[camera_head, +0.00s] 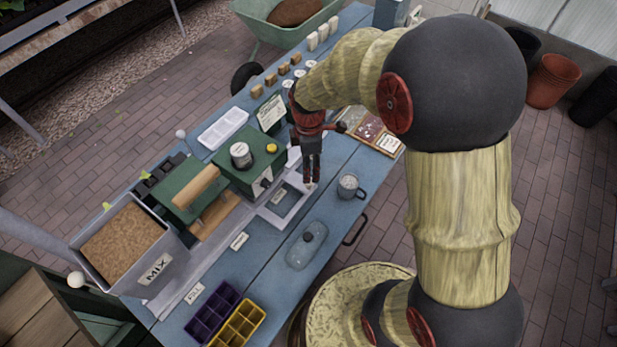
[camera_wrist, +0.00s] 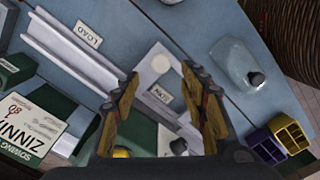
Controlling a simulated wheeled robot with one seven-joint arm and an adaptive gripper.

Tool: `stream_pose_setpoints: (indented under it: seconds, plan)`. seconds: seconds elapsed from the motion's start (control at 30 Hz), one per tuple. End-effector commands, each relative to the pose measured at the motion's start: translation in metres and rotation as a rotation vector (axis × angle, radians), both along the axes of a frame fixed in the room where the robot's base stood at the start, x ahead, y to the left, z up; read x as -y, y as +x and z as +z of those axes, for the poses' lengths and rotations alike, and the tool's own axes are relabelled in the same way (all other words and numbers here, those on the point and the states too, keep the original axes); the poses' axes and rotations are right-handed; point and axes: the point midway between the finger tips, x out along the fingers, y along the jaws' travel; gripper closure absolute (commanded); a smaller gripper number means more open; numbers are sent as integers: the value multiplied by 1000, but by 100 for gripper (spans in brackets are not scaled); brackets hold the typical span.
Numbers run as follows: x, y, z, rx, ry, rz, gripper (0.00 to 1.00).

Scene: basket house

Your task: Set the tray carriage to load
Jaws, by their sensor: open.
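The tray carriage (camera_head: 272,218) is a pale grey frame on the rail track, beside the green machine (camera_head: 250,160) on the blue bench. In the wrist view its pale grey plate (camera_wrist: 148,75) shows a round light disc and a small label. My gripper (camera_head: 312,184) points down near the carriage's right end. In the wrist view its two fingers (camera_wrist: 160,76) are apart, with the plate seen between them and nothing held. Contact cannot be told.
A grey MIX bin (camera_head: 155,278) stands at the left end. Purple (camera_head: 212,310) and yellow (camera_head: 238,325) cell trays lie at the front. A ZINNIA sign (camera_wrist: 30,130) stands behind.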

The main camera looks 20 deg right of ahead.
Motion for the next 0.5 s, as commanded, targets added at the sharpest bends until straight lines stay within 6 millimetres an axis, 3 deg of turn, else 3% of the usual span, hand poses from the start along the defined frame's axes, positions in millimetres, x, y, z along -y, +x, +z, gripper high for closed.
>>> stream_pose_setpoints:
  seconds: [0.2,0.5]
  plan:
    - [0,-1,-38,-4,0,-2,56]
    - [0,-1,-64,-2,0,-2,56]
